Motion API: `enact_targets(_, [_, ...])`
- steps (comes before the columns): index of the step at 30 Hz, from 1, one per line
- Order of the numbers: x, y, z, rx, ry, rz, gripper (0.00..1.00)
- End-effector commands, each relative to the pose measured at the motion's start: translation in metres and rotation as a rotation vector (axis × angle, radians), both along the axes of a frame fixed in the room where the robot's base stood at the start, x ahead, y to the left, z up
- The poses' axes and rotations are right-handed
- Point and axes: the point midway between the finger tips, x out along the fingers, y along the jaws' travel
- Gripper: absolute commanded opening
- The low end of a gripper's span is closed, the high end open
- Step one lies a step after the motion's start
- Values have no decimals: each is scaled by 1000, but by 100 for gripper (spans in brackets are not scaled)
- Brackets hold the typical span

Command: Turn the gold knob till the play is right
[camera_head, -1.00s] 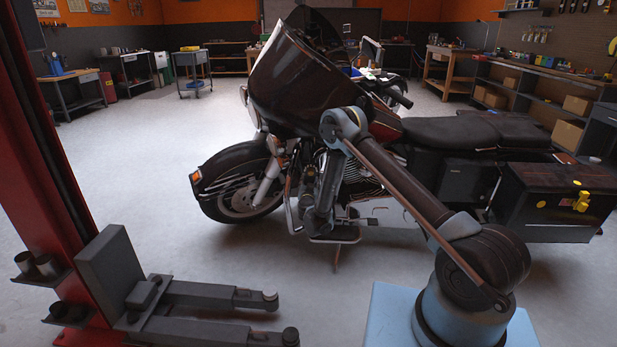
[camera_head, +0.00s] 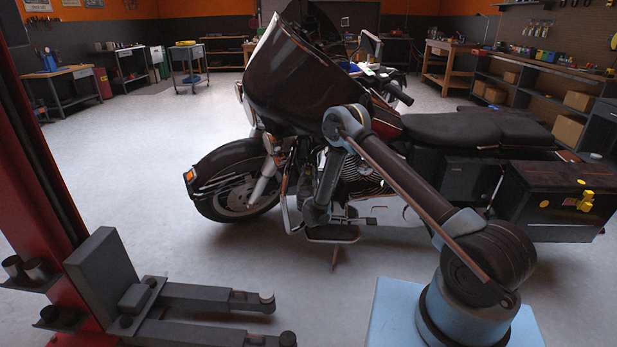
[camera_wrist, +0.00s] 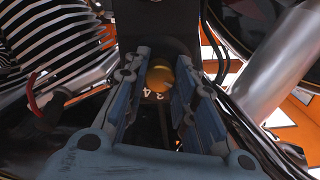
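The gold knob (camera_wrist: 160,77) shows in the middle of the wrist view, with pale number marks just below it. My gripper (camera_wrist: 163,72) has one blue-grey finger on each side of the knob. The fingertips lie very close to its sides; I cannot tell whether they touch it. In the head view, my arm bends down to the front side of the engine of the dark motorcycle (camera_head: 300,95). The knob and the fingertips cannot be made out in that view.
In the wrist view, the finned engine cylinder (camera_wrist: 60,45) is at left and a silver fork tube (camera_wrist: 275,75) at right, both close to the gripper. The red lift post (camera_head: 40,190) stands at left in the head view. Open floor (camera_head: 120,150) lies beyond it.

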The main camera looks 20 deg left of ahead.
Motion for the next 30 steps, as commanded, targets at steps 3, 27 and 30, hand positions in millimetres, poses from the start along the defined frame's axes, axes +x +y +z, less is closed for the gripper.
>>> enact_targets(3, [1,-1,0,0,0,-1,2])
enact_targets(27, [0,-2,0,371,90,37,2])
enact_targets(30, [1,-2,0,463,111,46,2])
